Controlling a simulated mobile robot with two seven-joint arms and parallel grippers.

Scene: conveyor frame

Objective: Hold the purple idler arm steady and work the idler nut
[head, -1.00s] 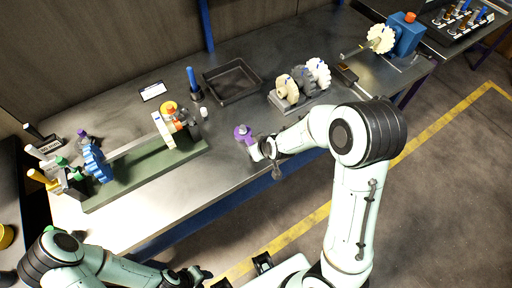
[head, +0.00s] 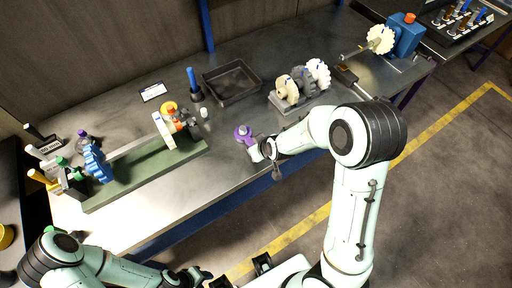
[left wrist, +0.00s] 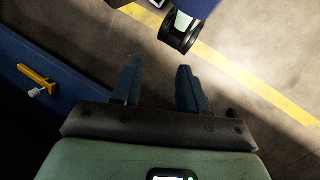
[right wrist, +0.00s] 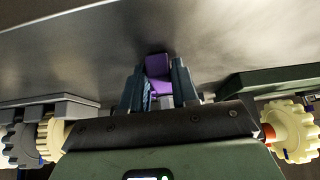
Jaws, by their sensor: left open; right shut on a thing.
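My left gripper (head: 200,274) is low in front of the bench in the head view. In the left wrist view the left gripper (left wrist: 161,85) is open and empty, above the floor. I cannot make out the idler nut for certain.
A green base (head: 140,178) with a blue gear (head: 97,163) and an orange knob (head: 170,107) stands on the left of the bench. A black tray (head: 232,80) and a rack of pale gears (head: 300,84) are behind. Bare metal lies around the purple part.

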